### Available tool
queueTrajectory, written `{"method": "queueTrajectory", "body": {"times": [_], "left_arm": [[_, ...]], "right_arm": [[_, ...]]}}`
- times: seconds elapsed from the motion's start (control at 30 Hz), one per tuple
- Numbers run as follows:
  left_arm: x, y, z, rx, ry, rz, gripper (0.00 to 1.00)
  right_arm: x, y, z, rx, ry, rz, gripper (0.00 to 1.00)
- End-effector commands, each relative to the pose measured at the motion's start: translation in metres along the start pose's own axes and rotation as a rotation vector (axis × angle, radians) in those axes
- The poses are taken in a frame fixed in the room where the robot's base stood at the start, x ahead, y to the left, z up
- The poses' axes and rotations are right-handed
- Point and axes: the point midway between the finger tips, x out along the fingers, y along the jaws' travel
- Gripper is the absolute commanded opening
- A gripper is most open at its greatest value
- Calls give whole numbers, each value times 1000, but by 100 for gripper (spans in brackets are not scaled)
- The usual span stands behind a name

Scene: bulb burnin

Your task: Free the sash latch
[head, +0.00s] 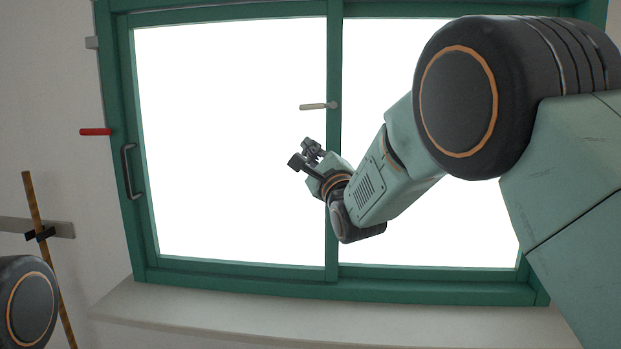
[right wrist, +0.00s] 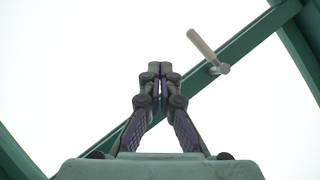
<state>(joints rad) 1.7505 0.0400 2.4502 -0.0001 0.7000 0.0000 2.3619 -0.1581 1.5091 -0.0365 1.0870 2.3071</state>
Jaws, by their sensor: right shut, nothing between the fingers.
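The sash latch (head: 318,106) is a pale lever on the green middle stile of the window. In the head view it points left, nearly level, from its pivot on the stile. My right gripper (head: 304,153) is below and a little left of the latch, apart from it. In the right wrist view the gripper's fingers (right wrist: 160,68) are closed together and empty, and the latch (right wrist: 205,45) shows beyond them to the upper right. My left gripper is not in view; only a joint of my left arm shows at the lower left.
The green window frame (head: 230,276) surrounds bright panes. A dark pull handle (head: 129,171) is on its left stile. A red peg (head: 96,132) sticks out left of the window. A brown stick (head: 33,205) stands at a grey wall rail (head: 62,229). A bare sill (head: 300,318) runs below.

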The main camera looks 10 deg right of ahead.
Motion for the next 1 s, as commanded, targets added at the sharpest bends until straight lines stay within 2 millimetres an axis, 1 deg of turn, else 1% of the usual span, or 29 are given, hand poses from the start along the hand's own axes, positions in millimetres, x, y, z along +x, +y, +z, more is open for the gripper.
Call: {"method": "queueTrajectory", "body": {"times": [0.03, 0.2, 0.4, 0.53, 0.87, 0.93, 1.0], "left_arm": [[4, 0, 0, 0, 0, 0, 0], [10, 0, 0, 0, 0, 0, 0], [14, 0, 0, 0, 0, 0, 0], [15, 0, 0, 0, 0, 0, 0], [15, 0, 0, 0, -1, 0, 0], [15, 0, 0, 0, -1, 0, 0], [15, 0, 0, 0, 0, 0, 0]], "right_arm": [[-8, 7, 0, -2, 1, 5, 0], [-32, 18, 4, -2, 1, 4, 0], [-50, 25, 8, -1, 0, 2, 0], [-54, 26, 9, 0, 0, 1, 0], [-56, 26, 9, -4, 0, 1, 0], [-56, 26, 9, -32, 1, 2, 0], [-56, 27, 8, -102, 5, 7, 0]]}}
